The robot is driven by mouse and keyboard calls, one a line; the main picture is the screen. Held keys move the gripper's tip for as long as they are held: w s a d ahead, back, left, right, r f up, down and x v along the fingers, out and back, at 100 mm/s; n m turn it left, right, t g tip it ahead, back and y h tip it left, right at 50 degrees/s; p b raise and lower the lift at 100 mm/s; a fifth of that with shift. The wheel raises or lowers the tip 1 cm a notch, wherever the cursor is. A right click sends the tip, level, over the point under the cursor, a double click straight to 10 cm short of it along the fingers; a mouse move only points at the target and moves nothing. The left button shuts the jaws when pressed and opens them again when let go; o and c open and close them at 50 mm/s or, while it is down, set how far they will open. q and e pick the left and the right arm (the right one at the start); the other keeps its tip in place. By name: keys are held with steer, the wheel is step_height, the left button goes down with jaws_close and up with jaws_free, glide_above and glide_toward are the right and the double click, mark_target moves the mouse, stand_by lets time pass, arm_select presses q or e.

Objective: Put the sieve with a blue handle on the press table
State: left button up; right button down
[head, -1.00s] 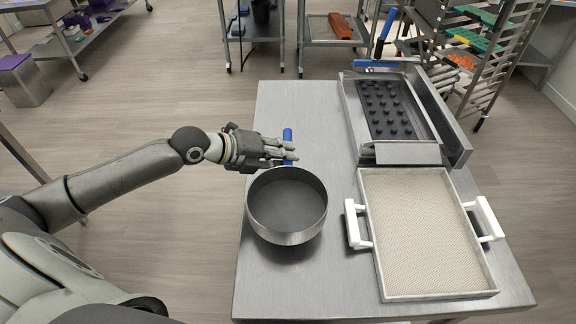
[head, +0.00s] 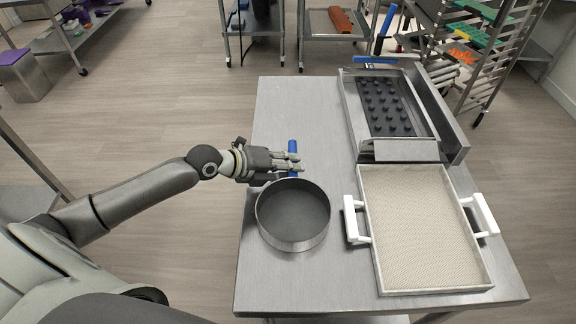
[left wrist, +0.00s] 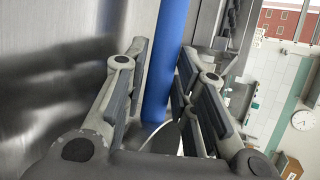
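The sieve (head: 293,215) is a round, dark-bottomed metal pan with a blue handle (head: 292,147), at the left side of the steel table (head: 300,110). I cannot tell whether its base touches the tabletop. My left gripper (head: 290,163) reaches in from the left and is around the handle. In the left wrist view the blue handle (left wrist: 166,60) runs between the two fingers (left wrist: 163,85), which lie close along both sides of it. My right gripper is not in view. I cannot tell which surface is the press table.
Right of the sieve is a white-handled tray (head: 366,235) with a pale fill. Behind it stands a metal depositor frame (head: 349,110) holding a dark studded mold (head: 384,106). The table's back left is clear. A rack (head: 490,75) and shelves stand beyond.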

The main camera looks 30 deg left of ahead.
arm_select(q)
steer(key=shift+a+r, duration=0.1)
steer(key=shift+r, duration=0.1)
steer(key=v, duration=0.3)
steer(key=b+v, duration=0.1)
steer(key=v, duration=0.3)
steer(key=shift+s+a+f, duration=0.15)
steer(key=shift+s+f, duration=0.05)
steer(key=shift+s+a+r, duration=0.3)
steer(key=shift+s+r, duration=0.1)
steer(key=shift+s, duration=0.05)
steer(key=shift+p+v, duration=1.6)
steer(key=shift+v, duration=0.05)
steer(key=shift+d+r, duration=0.1)
